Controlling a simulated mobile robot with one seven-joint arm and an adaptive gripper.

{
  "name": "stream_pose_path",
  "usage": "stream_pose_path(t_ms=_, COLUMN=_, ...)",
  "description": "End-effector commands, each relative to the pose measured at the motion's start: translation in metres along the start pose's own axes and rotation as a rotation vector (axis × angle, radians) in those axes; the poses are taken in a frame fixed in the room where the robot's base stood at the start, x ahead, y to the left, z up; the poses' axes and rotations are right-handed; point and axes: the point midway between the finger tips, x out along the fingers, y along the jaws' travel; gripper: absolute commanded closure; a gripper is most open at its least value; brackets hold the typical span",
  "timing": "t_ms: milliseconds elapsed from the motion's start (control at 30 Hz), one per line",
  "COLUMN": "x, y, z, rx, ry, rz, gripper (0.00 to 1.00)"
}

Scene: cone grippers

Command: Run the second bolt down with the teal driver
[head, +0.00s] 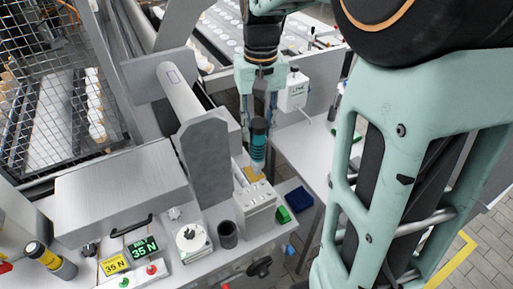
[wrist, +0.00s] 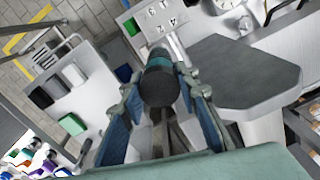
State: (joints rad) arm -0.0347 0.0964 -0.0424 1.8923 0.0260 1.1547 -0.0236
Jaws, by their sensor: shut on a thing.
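The teal driver (head: 258,143), with a black cap, stands roughly upright between the fingers of my gripper (head: 257,118). In the wrist view the driver (wrist: 160,62) shows from its black end, with my gripper (wrist: 160,95) shut on it from both sides. Its lower end is close to the back of a light grey block (head: 256,207) with marked faces. The block also shows beyond the driver in the wrist view (wrist: 166,20). The driver's tip is hidden in the wrist view, and I cannot tell whether it touches anything. I cannot make out the second bolt.
A tall dark grey plate (head: 206,165) stands just left of the driver. A yellow-and-black tool (head: 48,258) stands far left. A blue tray (head: 299,200) lies right.

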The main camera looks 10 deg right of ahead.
Motion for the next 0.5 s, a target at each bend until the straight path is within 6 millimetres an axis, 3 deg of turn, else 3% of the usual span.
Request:
stream_pose_path(t_ms=233, x=-0.044, y=0.002, z=0.023, rx=0.003, ry=0.005, rz=0.015, gripper=1.00)
stream_pose_path(t_ms=500, x=-0.053, y=0.003, z=0.032, rx=0.006, ry=0.001, rz=0.020, gripper=1.00)
